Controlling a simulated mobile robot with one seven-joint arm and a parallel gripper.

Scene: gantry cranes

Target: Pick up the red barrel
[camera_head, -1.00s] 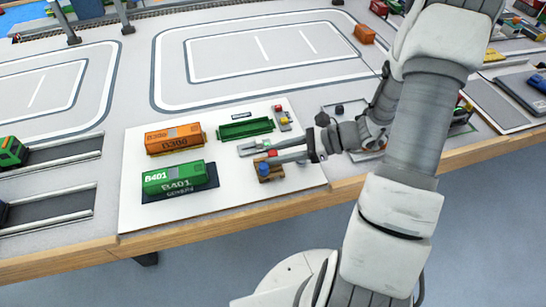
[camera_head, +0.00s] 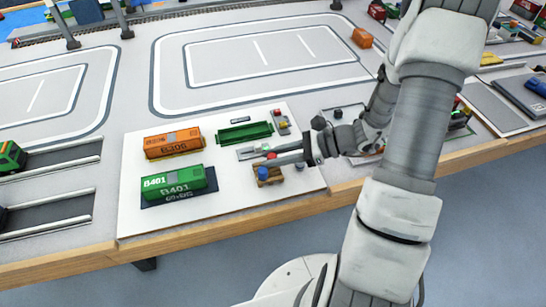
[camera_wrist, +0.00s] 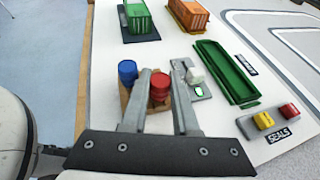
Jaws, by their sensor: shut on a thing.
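The red barrel (camera_wrist: 160,84) sits between the two fingers of my gripper (camera_wrist: 161,78) in the wrist view. My gripper (camera_head: 262,158) is shut on it, low over the white board, and only a bit of red shows in the head view. A brown pallet (camera_head: 270,181) lies just beneath, and it also shows between the fingers in the wrist view (camera_wrist: 134,108). I cannot tell whether the barrel still touches the pallet.
A blue barrel (camera_wrist: 127,72) stands close beside the left finger. A green container (camera_head: 173,184), an orange container (camera_head: 173,142) and an empty green tray (camera_head: 245,132) are on the white board (camera_head: 140,222). Small red and yellow seals (camera_wrist: 276,117) lie to the right.

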